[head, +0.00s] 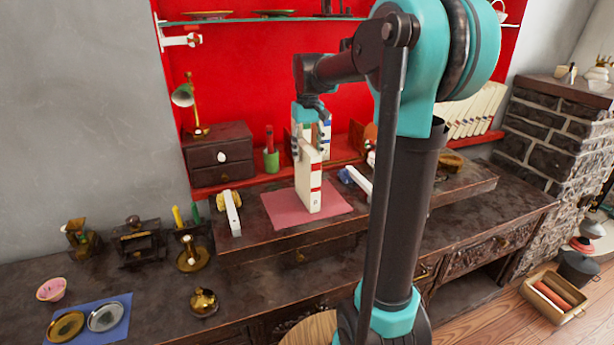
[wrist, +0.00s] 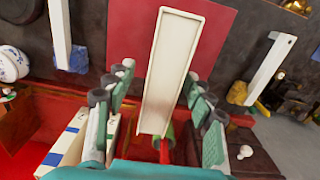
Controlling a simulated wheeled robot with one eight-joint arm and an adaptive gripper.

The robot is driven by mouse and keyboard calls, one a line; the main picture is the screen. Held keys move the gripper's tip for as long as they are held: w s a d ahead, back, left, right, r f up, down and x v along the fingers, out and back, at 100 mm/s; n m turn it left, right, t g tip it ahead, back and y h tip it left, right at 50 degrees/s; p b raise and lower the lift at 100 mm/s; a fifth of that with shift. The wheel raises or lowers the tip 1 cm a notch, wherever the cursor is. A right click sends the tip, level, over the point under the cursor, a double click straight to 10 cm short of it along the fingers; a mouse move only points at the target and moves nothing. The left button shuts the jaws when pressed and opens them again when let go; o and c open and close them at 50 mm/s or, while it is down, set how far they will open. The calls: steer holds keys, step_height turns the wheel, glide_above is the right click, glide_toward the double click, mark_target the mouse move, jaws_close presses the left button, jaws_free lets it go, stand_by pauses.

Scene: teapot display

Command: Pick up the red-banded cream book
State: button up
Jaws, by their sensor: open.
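The red-banded cream book (head: 309,184) stands upright on a pinkish-red mat (head: 278,208) on the raised dark shelf. In the wrist view I look down on the cream book (wrist: 173,70), which lies between my spread fingers. My gripper (head: 311,140) is open around the upper end of the book, fingers pointing down. The gripper also shows in the wrist view (wrist: 160,100), with gaps visible on both sides of the book. Part of the book's top is hidden by the fingers in the head view.
A blue-banded cream book (head: 326,136) stands just behind, close to my gripper; it shows in the wrist view (wrist: 68,143). A small drawer chest (head: 218,154) stands behind left.

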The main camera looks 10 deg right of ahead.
mark_target(307, 165)
steer(key=shift+a+f, duration=0.1)
steer(key=shift+f, duration=2.3)
steer(key=shift+c, duration=0.3)
jaws_close()
